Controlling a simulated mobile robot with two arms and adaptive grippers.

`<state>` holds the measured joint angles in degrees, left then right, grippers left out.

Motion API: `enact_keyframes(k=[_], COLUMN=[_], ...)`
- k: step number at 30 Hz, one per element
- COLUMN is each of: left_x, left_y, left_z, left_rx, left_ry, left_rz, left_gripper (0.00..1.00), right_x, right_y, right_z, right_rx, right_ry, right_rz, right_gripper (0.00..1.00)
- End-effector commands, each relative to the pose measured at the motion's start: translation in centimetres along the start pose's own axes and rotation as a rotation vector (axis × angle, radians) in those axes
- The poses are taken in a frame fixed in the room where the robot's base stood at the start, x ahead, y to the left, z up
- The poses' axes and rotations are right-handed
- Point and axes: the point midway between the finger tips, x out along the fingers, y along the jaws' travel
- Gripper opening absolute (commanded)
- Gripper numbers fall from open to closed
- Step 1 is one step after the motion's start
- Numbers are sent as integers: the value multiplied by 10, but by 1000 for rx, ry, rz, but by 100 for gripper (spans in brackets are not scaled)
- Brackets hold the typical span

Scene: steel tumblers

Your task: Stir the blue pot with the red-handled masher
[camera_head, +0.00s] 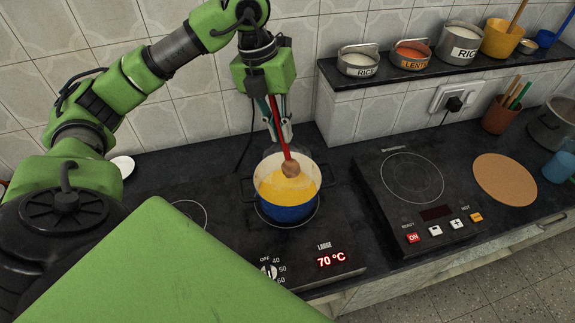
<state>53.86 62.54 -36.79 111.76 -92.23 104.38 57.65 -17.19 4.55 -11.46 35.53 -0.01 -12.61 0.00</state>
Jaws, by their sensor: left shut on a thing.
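The blue pot (288,210) stands on the left cooktop, with a cream inside and yellow food (283,190) in it. My left gripper (281,128) points down above the far side of the pot. It is shut on the red-handled masher (276,122). I cannot tell how deep the head sits in the food. My right gripper is not in view.
A second cooktop (412,178) lies to the right, with a round tan mat (504,179) beyond it. A shelf (390,80) holds labelled rice and lentil containers. A brown utensil holder (501,116) and a blue mug (560,165) stand at the right. A tiled wall closes the back.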

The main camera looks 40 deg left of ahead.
Motion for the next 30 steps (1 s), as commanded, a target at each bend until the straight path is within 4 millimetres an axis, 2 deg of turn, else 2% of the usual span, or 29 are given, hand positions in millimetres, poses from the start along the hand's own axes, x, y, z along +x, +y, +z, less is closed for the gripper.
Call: enact_keyframes(k=[5,19,30], left_x=[-4,-48,-49], left_y=[-1,-10,-10], left_z=[0,1,1], left_rx=[0,0,0], left_ry=[-1,-1,0], left_rz=[0,0,0], left_gripper=[0,0,0], right_x=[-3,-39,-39], right_y=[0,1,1], right_z=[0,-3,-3], right_rx=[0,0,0], right_ry=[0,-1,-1], right_rz=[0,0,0], right_gripper=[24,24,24])
